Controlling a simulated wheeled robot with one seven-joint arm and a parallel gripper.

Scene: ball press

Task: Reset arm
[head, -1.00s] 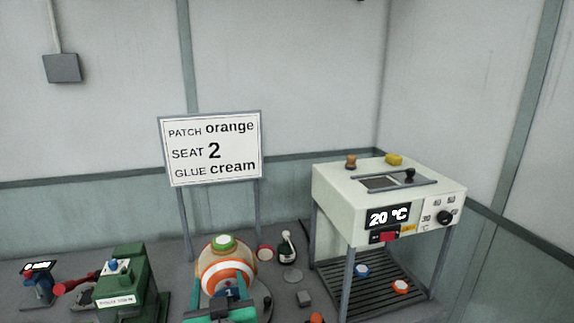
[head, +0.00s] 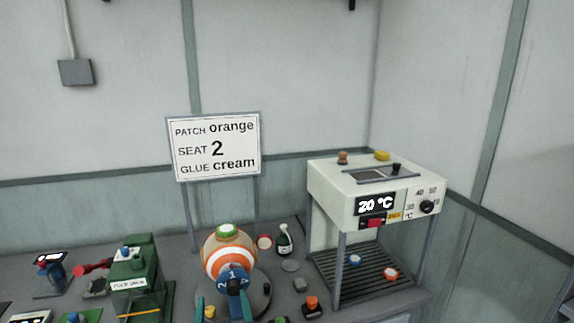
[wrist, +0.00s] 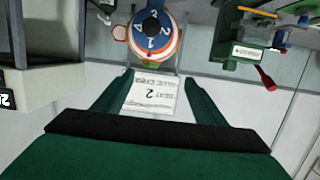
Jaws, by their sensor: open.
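My gripper (wrist: 157,76) is open and empty in the wrist view, its two green fingers spread apart. Between them, in the background, the white sign (wrist: 152,92) appears upside down. In the head view the sign (head: 216,147) reads patch orange, seat 2, glue cream. Beyond the fingertips in the wrist view is the ball (wrist: 153,38), with a blue numbered part in front of it. In the head view the ball (head: 229,258) has orange and white rings and a green top.
A cream oven-like box (head: 378,190) on legs, showing 20 °C, stands at right over a slatted shelf (head: 372,281). A green press (head: 137,281) stands left of the ball. A small bottle (head: 284,240) and several coloured pieces lie on the grey bench.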

